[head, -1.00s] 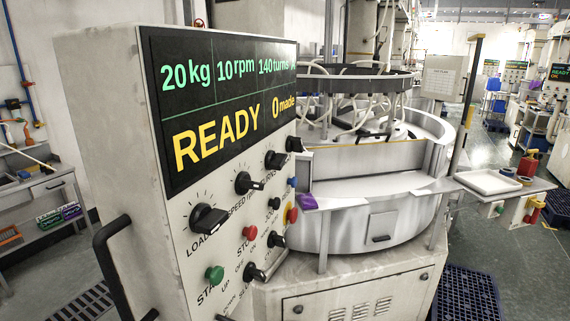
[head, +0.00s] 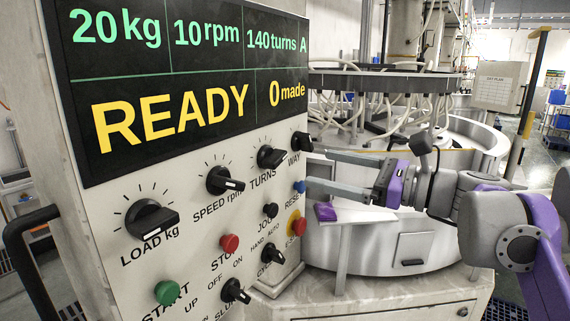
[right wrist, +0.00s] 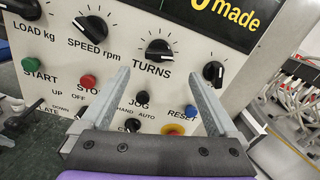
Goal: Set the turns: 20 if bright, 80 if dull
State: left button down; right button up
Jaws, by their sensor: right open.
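The control panel's display (head: 190,85) reads 20 kg, 10 rpm, 140 turns A, READY and 0 made. The black TURNS knob (head: 270,157) sits between the SPEED knob (head: 222,181) and the WAY knob (head: 301,142). In the right wrist view the TURNS knob (right wrist: 159,50) is ahead, just beyond and between the fingertips. My right gripper (right wrist: 165,75) is open and empty, facing the panel. In the head view its fingers (head: 332,172) reach in from the right, close to the panel's right edge. My left gripper is out of view.
The LOAD knob (head: 150,219), red STOP button (head: 229,243), green START button (head: 167,292) and yellow-ringed emergency stop (head: 297,225) are on the same panel. A purple object (head: 326,212) lies on a small ledge. The round lapping machine (head: 370,240) stands behind my right arm.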

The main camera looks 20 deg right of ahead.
aim_at(281, 160)
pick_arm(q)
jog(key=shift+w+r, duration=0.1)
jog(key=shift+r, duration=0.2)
pick_arm(e)
jog(key=x, duration=0.9)
jog(key=shift+w+a+f, duration=0.1)
jog(key=shift+w+a, duration=0.05)
jog(key=shift+a, duration=0.05)
jog(key=shift+c, duration=0.2)
